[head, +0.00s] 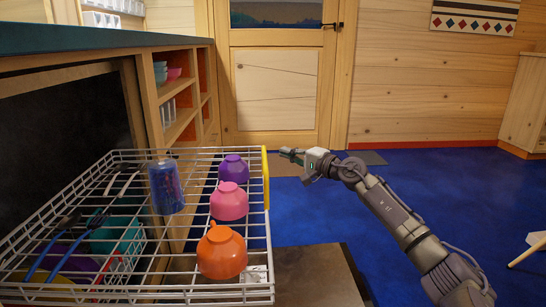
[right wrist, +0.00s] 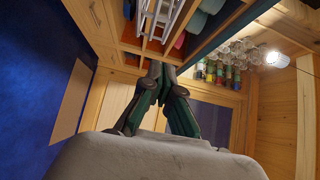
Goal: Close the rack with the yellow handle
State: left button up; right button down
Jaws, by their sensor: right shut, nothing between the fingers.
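The white wire rack (head: 172,287) is pulled out of the dark opening under the counter. Its yellow handle (head: 266,180) is on the right edge, toward the far corner. The rack holds purple, pink and orange cups, a blue tumbler, bowls and utensils. My right gripper (head: 284,153) is shut and empty, just right of the handle's far end in the head view. A small gap shows between them; I cannot tell the depth. In the right wrist view its fingers (right wrist: 162,72) point toward the cabinets, with part of a white rack (right wrist: 160,14) beyond them. My left gripper is not in view.
A dark flat panel (head: 320,278) lies low beneath the rack's right side. The green-topped counter (head: 90,38) and open wooden shelves (head: 180,122) stand at the left. The blue floor (head: 440,185) is largely clear at the right. A wooden door (head: 275,95) is at the back.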

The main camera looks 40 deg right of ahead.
jog(key=w+a, duration=0.2)
jog(key=a, duration=0.1)
jog(key=shift+w+a+b, duration=0.2)
jog(key=shift+w+b, duration=0.15)
jog(key=shift+w, duration=0.05)
jog(key=shift+a, duration=0.1)
